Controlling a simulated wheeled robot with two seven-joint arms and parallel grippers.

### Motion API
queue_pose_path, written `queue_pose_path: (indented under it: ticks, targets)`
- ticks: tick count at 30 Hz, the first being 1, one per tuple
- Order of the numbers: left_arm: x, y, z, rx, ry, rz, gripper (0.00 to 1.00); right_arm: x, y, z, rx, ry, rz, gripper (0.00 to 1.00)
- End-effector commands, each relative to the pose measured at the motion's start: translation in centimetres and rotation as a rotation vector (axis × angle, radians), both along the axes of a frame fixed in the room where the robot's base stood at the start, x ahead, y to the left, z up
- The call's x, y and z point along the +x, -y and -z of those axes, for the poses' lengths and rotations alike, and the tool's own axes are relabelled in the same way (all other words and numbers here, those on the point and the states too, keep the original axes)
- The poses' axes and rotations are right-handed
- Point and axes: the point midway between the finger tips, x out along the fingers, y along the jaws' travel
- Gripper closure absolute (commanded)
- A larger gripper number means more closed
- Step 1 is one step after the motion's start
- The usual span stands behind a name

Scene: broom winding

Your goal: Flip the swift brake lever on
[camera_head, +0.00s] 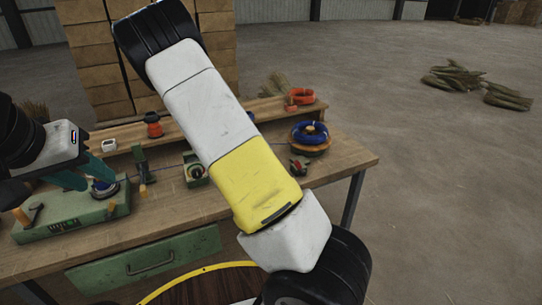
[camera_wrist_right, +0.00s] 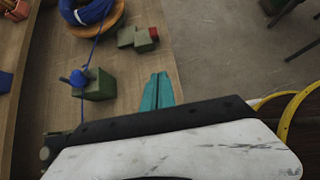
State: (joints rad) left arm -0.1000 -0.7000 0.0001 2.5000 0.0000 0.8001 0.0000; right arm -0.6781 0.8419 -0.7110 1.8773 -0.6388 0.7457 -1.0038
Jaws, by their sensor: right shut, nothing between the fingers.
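The swift (camera_head: 311,136) is a round orange-brown base with a blue coil, at the bench's right end. The coil (camera_wrist_right: 92,10) also shows at the top of the right wrist view. A small green block with a red part (camera_head: 299,165), which looks like the brake lever, stands just in front of it; it also shows in the right wrist view (camera_wrist_right: 136,37). My right gripper (camera_wrist_right: 157,92), with teal fingers together and empty, is below that block in the picture, apart from it. It is hidden in the head view. My left gripper (camera_head: 97,183) is open over the green machine.
The green machine (camera_head: 70,218) is on the bench's left. A green block with a blue knob (camera_wrist_right: 98,85) has blue cord running to it. My right arm crosses the middle of the head view. Stacked boxes (camera_head: 98,60) stand behind; open floor lies right.

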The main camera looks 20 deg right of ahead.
Motion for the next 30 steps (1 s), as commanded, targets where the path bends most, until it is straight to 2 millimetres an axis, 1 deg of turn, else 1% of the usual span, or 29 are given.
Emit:
queue_pose_path:
  ticks: [5, 8, 20, 24, 27, 30]
  targets:
    - [0.0, 0.0, 0.0, 0.000, 0.000, 0.000, 0.64, 0.0, 0.5, 0.5, -0.001, -0.001, 0.003, 1.00]
    - [0.0, 0.0, 0.0, 0.000, 0.000, 0.000, 0.64, 0.0, 1.4, 1.4, -0.001, -0.002, 0.003, 1.00]
    - [0.0, 0.0, 0.0, 0.000, 0.000, 0.000, 0.64, 0.4, 7.2, 7.4, -0.001, -0.002, 0.005, 1.00]
    - [0.0, 0.0, 0.0, 0.000, 0.000, 0.000, 0.64, 0.7, 8.9, 6.1, 0.002, 0.004, 0.004, 1.00]
    - [0.0, 0.0, 0.0, 0.000, 0.000, 0.000, 0.64, 0.8, 9.8, 5.6, 0.002, 0.003, 0.003, 1.00]
    - [0.0, 0.0, 0.0, 0.000, 0.000, 0.000, 0.64, 0.8, 10.2, 5.3, 0.002, 0.001, 0.001, 1.00]
